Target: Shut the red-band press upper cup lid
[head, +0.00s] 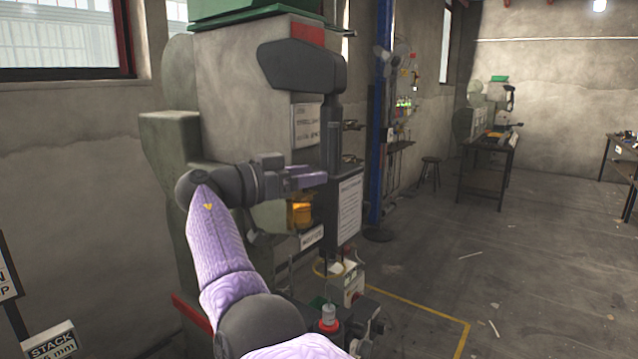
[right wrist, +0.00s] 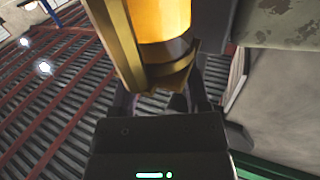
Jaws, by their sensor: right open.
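The red-band press (head: 235,90) is a large grey-green machine with a red strip near its top, at left centre of the head view. An amber cup with brass-coloured metal (head: 300,212) shows below my right gripper (head: 318,177). In the right wrist view the amber cup (right wrist: 164,18) is close up, with a brass plate (right wrist: 118,45) along its left and a brass rim below it. I cannot tell for sure which brass part is the lid, or its angle. My right gripper's fingers are apart, near the brass; contact cannot be told. My left gripper is out of view.
A dark press head (head: 300,66) overhangs the gripper, and a white notice panel (head: 349,210) stands just right of it. A control box (head: 353,283) sits lower down. A blue column (head: 380,120) stands behind. Floor at the right is mostly clear, with another press (head: 490,100) far back.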

